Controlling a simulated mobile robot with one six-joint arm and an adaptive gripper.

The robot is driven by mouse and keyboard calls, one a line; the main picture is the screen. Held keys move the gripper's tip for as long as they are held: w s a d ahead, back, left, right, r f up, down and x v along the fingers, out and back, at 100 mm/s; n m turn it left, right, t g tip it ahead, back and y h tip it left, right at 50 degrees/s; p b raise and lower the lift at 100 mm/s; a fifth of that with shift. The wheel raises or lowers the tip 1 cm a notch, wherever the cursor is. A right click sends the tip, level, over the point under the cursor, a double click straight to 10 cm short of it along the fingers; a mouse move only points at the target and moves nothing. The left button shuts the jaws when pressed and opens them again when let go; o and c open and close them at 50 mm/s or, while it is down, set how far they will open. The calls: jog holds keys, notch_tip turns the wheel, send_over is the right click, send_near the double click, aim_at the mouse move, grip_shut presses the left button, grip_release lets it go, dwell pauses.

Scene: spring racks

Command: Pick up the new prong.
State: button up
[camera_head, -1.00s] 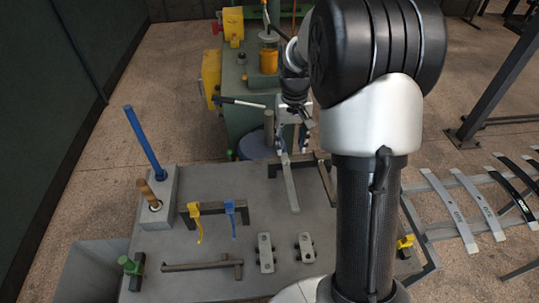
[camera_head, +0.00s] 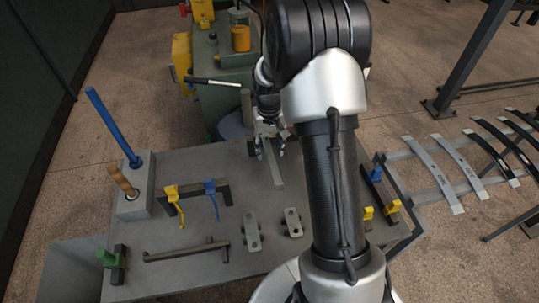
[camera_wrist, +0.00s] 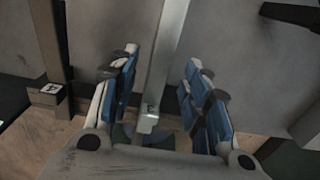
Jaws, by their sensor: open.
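A long, flat grey metal bar (camera_head: 274,168), which I take to be the new prong, lies at the far edge of the grey worktable. My gripper (camera_head: 268,146) is over the bar's far end, with its fingers apart. In the wrist view the bar (camera_wrist: 163,65) runs between the two blue-padded fingers of my gripper (camera_wrist: 162,95). Gaps show on both sides, so neither finger appears to touch it.
The worktable (camera_head: 205,235) holds yellow (camera_head: 172,195) and blue (camera_head: 211,190) hooked tools on a dark stand, two small metal plates (camera_head: 252,230), and a block with an upright blue rod (camera_head: 112,127). A green machine (camera_head: 215,95) stands behind. Curved leaf springs (camera_head: 430,170) lie on a rack at right.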

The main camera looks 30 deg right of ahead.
aim_at(270, 152)
notch_tip(270, 152, down, 4)
jog(key=shift+w+r+b, duration=0.1)
jog(key=shift+b, duration=0.5)
jog(key=shift+c, duration=0.4)
jog(key=shift+d+r, duration=0.1)
grip_shut()
